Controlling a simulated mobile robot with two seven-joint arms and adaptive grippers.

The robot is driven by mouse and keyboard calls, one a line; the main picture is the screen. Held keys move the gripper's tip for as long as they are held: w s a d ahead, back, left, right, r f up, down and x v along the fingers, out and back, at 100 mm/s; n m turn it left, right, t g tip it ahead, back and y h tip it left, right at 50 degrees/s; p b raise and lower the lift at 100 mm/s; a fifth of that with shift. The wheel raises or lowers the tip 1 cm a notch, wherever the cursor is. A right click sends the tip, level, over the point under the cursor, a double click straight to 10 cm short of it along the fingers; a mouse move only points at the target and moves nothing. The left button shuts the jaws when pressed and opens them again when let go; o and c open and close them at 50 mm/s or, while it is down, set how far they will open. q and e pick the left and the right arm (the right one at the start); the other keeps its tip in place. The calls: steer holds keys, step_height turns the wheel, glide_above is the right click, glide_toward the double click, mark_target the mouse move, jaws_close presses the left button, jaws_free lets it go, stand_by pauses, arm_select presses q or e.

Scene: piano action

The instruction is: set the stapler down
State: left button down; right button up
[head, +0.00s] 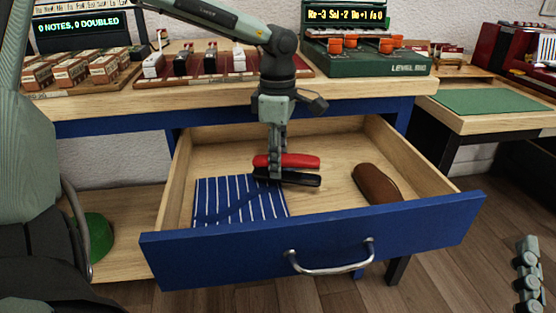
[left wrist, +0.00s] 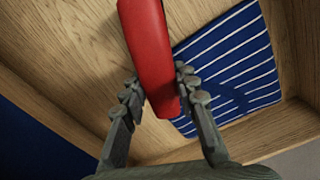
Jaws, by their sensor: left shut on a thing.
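The red and black stapler (head: 300,161) is in the open blue-fronted drawer (head: 330,236), low over the wooden floor near the middle. My left gripper (head: 275,168) points down and is shut on the stapler. I cannot tell whether the stapler touches the drawer floor. In the left wrist view the red top of the stapler (left wrist: 150,50) lies between the two fingers (left wrist: 158,100). Part of what looks like my right gripper (head: 528,272) shows at the lower right edge, outside the drawer; its jaw state is unclear.
A blue-and-white striped cloth (head: 235,200) lies left in the drawer, close to the stapler. A brown case (head: 377,184) lies at the right. Bare drawer floor shows between. The wooden bench top (head: 205,97) above carries racks and a green device (head: 365,62).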

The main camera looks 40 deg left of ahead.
arm_select(q)
steer(key=shift+f+b, duration=0.25)
steer(key=shift+b, duration=0.15)
steer(key=shift+f, duration=0.1)
steer(key=shift+f+b, duration=0.1)
steer(key=shift+b, duration=0.2)
arm_select(e)
steer(key=shift+s+d+r+t, duration=0.15)
steer(key=shift+d+r+t, duration=0.1)
steer(key=shift+r+t, duration=0.3)
steer(key=shift+s+d+r+t, duration=0.15)
steer(key=shift+d+r+t, duration=0.1)
steer(key=shift+r+t, duration=0.3)
arm_select(q)
steer(key=c, duration=1.2)
jaws_free()
steer(key=shift+f, duration=0.1)
arm_select(e)
steer(key=shift+s+d+r, duration=0.1)
steer(key=shift+s+r, duration=0.05)
steer(key=shift+r, duration=0.15)
arm_select(q)
steer(key=shift+o, duration=0.2)
